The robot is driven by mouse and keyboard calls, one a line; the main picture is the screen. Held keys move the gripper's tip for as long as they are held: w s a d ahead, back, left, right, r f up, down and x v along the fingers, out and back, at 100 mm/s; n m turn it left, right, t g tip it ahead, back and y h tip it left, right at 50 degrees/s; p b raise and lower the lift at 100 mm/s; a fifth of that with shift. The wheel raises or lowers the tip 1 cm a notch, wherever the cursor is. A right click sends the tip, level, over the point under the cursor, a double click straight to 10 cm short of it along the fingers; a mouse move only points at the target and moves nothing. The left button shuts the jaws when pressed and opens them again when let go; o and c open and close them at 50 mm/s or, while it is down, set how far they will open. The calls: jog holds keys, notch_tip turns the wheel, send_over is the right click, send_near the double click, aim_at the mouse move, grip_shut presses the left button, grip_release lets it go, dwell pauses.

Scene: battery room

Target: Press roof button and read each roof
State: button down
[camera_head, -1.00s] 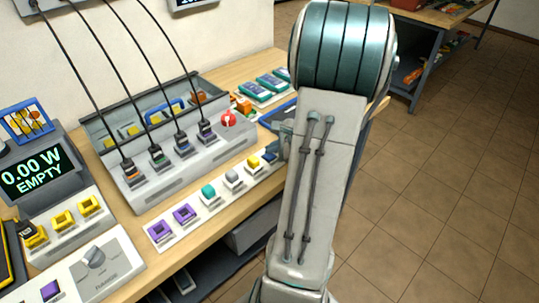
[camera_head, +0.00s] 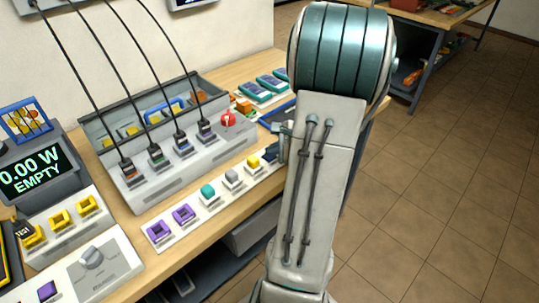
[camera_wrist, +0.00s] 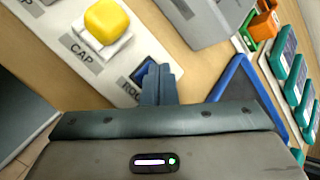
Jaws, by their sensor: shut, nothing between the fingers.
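A strip of buttons (camera_head: 220,201) runs along the bench's front edge in the head view, with purple, teal, grey and yellow ones. At its right end is a dark blue button (camera_wrist: 142,72), mostly hidden behind my fingers; its label (camera_wrist: 127,91) is partly covered and starts with what looks like "RO". My gripper (camera_wrist: 158,82) is shut and empty, its tips at the blue button; I cannot tell whether they touch it. It also shows in the head view (camera_head: 280,150), partly behind my arm. A display (camera_head: 32,172) reads "0.00 W EMPTY".
The yellow button (camera_wrist: 107,20) labelled CAP sits left of my fingers. A grey box (camera_head: 190,163) with several plugged cables and a red knob (camera_head: 228,119) stands behind the strip. A blue-edged tray (camera_wrist: 243,82) and teal devices (camera_wrist: 290,60) lie right. Tiled floor is clear.

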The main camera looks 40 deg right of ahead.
aim_at(273, 157)
jog(key=shift+r, duration=0.1)
jog(key=shift+r+p, duration=0.45)
jog(key=shift+r, duration=0.25)
jog(key=shift+r, duration=0.1)
notch_tip(273, 157, up, 5)
jog(key=p, duration=0.3)
jog(key=shift+p, duration=0.35)
dwell(0.5)
jog(key=a+r+n+g+y, duration=0.25)
jog(key=a+n, duration=0.35)
jog(key=a, duration=0.5)
jog(key=s+a+r+n+g+h, duration=0.1)
jog(key=s+a+r+n+h, duration=0.1)
jog(key=s+a+n, duration=0.4)
jog(key=s+a+r+n+g+h, duration=0.2)
jog(key=s+a+n, duration=0.4)
jog(key=a+n, duration=0.3)
jog(key=r+n+h, duration=0.1)
jog(key=n, duration=0.1)
jog(key=shift+s+a+r+n, duration=0.25)
jog(key=shift+r+n, duration=0.15)
